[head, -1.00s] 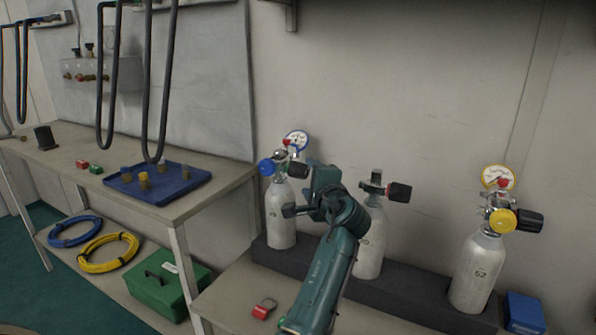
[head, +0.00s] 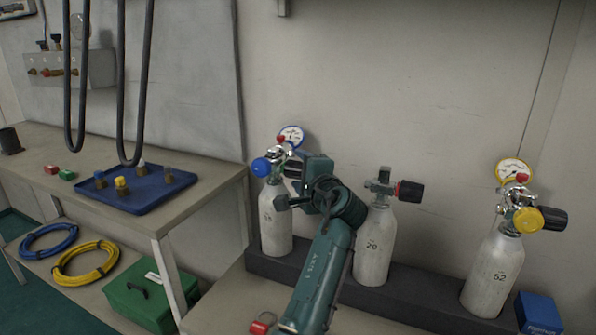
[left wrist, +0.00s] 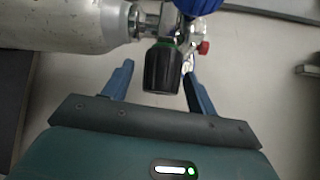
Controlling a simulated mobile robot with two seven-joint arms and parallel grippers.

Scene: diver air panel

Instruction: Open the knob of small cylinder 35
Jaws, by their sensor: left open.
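Small cylinder 35 (head: 276,230) is the left one of three pale cylinders. Its number is faint, but the other two read 20 and 52. It has a blue knob (head: 262,167) on the left of its valve, a gauge and a black knob on the right. In the left wrist view, the cylinder (left wrist: 65,22) lies across the top left. Its black knob (left wrist: 161,70) with a green ring sits between the two blue fingers of my open left gripper (left wrist: 158,78). Gaps show on both sides of the knob. In the head view, my left gripper (head: 296,187) partly hides the black knob.
Cylinder 20 (head: 374,250) stands close to the right of my left arm. Cylinder 52 (head: 491,275) and a blue box (head: 538,314) are further right. A red padlock (head: 262,323) lies in front. A bench with a blue tray (head: 150,196) is at left.

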